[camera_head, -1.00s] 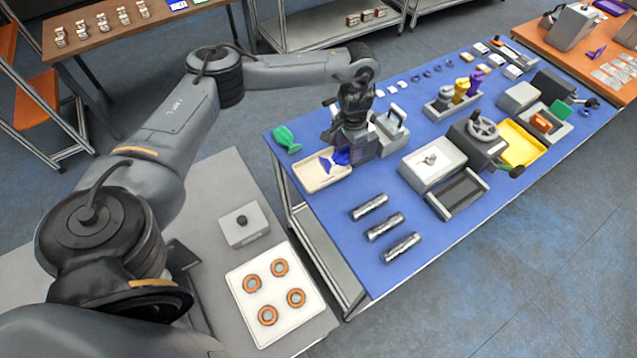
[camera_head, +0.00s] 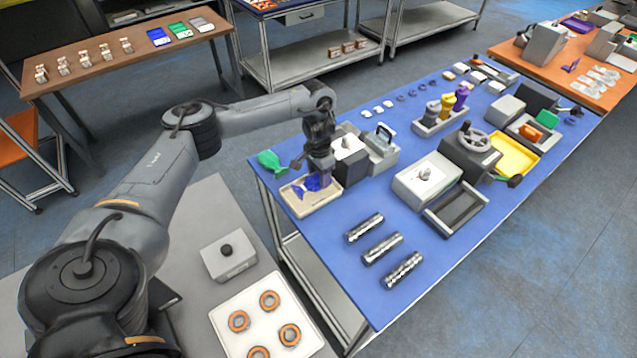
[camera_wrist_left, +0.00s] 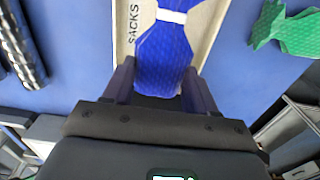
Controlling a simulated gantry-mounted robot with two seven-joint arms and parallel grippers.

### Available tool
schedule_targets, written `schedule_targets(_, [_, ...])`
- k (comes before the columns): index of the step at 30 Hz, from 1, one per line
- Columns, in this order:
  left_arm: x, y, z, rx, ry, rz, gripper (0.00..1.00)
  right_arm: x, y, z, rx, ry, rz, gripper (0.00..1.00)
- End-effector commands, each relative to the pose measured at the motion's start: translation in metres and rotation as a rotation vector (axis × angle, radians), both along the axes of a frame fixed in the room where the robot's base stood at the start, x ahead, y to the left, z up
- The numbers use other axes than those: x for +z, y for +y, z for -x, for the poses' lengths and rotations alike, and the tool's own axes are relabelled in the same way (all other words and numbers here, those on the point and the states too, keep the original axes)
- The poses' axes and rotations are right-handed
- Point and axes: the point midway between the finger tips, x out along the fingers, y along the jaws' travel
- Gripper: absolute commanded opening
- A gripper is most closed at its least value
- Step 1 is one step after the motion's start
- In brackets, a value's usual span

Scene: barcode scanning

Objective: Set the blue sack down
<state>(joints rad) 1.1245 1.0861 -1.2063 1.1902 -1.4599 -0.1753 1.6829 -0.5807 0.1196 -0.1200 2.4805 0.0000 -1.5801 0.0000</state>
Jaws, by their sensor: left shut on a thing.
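The blue sack (camera_head: 311,184) is at the beige tray (camera_head: 326,196) near the left end of the blue table. In the left wrist view the sack (camera_wrist_left: 165,58) has a white band around its neck, and the tray beside it reads "SACKS" (camera_wrist_left: 132,25). My left gripper (camera_head: 318,176) is over the tray, its fingers shut on the sack's near end. Whether the sack touches the tray floor is hard to tell. A green sack (camera_head: 271,161) lies on the table just beyond the tray; it also shows in the left wrist view (camera_wrist_left: 285,28). My right gripper is not in view.
A grey scanner-like box (camera_head: 379,150) stands close right of the gripper. Several dark metal cylinders (camera_head: 382,248) lie in front on the table. A grey box with a white top (camera_head: 427,180) stands further right. Bare blue table lies between the tray and the cylinders.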

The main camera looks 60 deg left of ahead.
Motion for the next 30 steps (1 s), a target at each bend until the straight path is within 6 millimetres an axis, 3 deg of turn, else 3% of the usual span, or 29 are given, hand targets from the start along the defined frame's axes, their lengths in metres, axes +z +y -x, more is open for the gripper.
schedule_targets(1, [-0.012, 0.0, 0.0, 0.001, 0.002, 0.001, 0.14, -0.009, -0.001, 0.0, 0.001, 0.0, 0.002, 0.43])
schedule_targets(6, [-0.029, 0.0, 0.0, 0.001, 0.001, 0.0, 0.14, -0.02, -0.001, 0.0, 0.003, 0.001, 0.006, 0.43])
schedule_targets(18, [-0.03, 0.0, 0.0, 0.0, 0.001, 0.0, 0.14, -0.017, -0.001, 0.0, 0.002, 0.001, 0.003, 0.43])
schedule_targets(19, [-0.03, 0.0, 0.0, 0.0, 0.001, 0.0, 0.6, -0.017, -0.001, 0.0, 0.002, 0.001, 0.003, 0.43])
schedule_targets(24, [-0.03, 0.0, 0.0, 0.0, 0.001, 0.0, 0.82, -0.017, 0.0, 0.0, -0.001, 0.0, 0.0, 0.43])
schedule_targets(30, [-0.03, 0.0, 0.0, 0.0, 0.001, -0.001, 0.82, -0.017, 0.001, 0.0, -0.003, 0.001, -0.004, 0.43])
